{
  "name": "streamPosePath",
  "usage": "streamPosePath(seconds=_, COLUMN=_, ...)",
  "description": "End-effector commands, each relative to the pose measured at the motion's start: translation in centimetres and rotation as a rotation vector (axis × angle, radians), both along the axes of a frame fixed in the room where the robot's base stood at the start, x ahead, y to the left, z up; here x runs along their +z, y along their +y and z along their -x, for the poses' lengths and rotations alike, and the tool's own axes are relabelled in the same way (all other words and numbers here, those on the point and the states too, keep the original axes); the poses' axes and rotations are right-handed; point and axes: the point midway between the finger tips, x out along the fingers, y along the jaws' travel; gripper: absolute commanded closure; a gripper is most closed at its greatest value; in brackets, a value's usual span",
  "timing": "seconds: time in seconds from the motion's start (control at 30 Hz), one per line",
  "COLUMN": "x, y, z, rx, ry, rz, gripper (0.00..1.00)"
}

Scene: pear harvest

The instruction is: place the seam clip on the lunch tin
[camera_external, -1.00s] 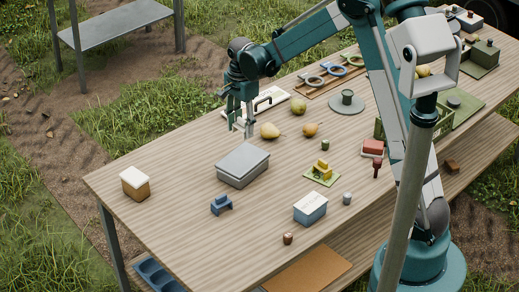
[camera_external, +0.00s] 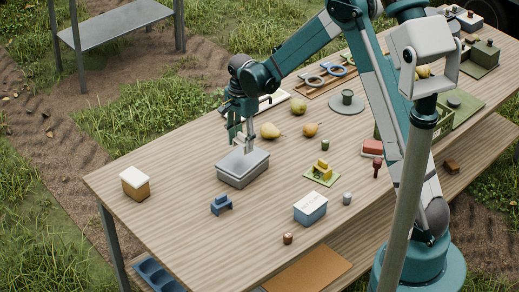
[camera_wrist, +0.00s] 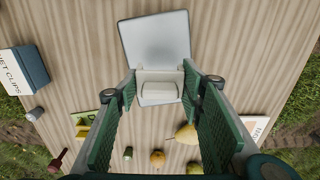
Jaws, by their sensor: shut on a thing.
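The lunch tin (camera_external: 236,175) is a grey box with a flat lid, left of the table's middle. In the wrist view its pale lid (camera_wrist: 155,40) lies just beyond the fingertips. My gripper (camera_external: 241,140) is over the tin's far side, pointing down. In the wrist view my gripper (camera_wrist: 158,78) is shut on a pale off-white piece, which I take as the seam clip (camera_wrist: 158,91). The clip (camera_external: 248,145) also shows below the fingers in the external view, at the lid. I cannot tell whether it touches the lid.
Several pears, one (camera_external: 270,131) nearest, lie behind the tin. A small blue piece (camera_external: 221,206) and a blue labelled box (camera_external: 310,209) stand in front. A tan box with a white top (camera_external: 135,184) is at the left. The table's left front is mostly clear.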

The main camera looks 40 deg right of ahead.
Motion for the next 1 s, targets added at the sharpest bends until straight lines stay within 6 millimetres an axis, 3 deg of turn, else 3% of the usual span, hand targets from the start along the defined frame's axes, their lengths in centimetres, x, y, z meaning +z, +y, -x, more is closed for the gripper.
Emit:
streamPosePath(seconds=0.17, x=-0.4, y=0.0, z=0.0, rx=0.0, ry=0.0, rz=0.0, gripper=0.71)
streamPosePath(seconds=0.5, x=-3.5, y=0.0, z=0.0, rx=0.0, ry=0.0, rz=0.0, gripper=0.71)
streamPosePath(seconds=1.0, x=-4.1, y=0.0, z=0.0, rx=0.0, ry=0.0, rz=0.0, gripper=0.71)
